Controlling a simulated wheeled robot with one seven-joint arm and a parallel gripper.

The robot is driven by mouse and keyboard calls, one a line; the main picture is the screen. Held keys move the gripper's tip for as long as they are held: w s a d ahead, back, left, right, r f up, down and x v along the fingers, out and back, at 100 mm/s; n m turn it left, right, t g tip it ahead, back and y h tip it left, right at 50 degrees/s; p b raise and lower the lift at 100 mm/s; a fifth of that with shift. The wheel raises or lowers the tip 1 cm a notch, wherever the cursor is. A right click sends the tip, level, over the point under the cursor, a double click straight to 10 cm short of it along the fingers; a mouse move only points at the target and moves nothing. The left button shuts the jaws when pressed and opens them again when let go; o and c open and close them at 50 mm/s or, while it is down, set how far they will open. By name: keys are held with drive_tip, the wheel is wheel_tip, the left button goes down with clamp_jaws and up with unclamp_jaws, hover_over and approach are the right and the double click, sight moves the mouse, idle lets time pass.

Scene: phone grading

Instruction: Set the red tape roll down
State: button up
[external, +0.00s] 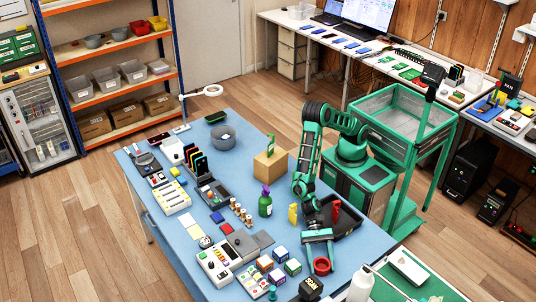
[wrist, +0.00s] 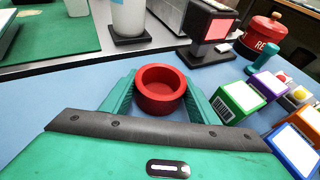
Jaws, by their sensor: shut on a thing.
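The red tape roll (external: 322,272) is a thick red ring near the front right edge of the blue table. In the wrist view the roll (wrist: 160,103) sits between the two green fingers, with its open top facing up. My gripper (external: 320,257) is shut on it, one finger on each side; the fingers also show in the wrist view (wrist: 160,88). The roll is over the blue table top (wrist: 60,97). I cannot tell whether its underside touches the table.
Several coloured boxes (wrist: 240,94) stand close on the right in the wrist view. A dark stand with a pink screen (wrist: 209,28) and a red canister (wrist: 262,35) stand beyond. A white bottle (wrist: 128,18) is past the table edge. Blue surface left of the roll is clear.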

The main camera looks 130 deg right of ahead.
drive_tip(key=o, duration=1)
drive_tip(key=shift+o, duration=0.2)
drive_tip(key=v, duration=0.2)
drive_tip(key=shift+s+d+r, duration=0.1)
drive_tip(key=shift+d+r, duration=0.05)
drive_tip(key=shift+d, duration=0.15)
wheel_tip(320, 180, up, 6)
drive_tip(key=shift+s+d+f, duration=0.1)
drive_tip(key=shift+f, duration=0.1)
drive_tip(key=shift+r, duration=0.75)
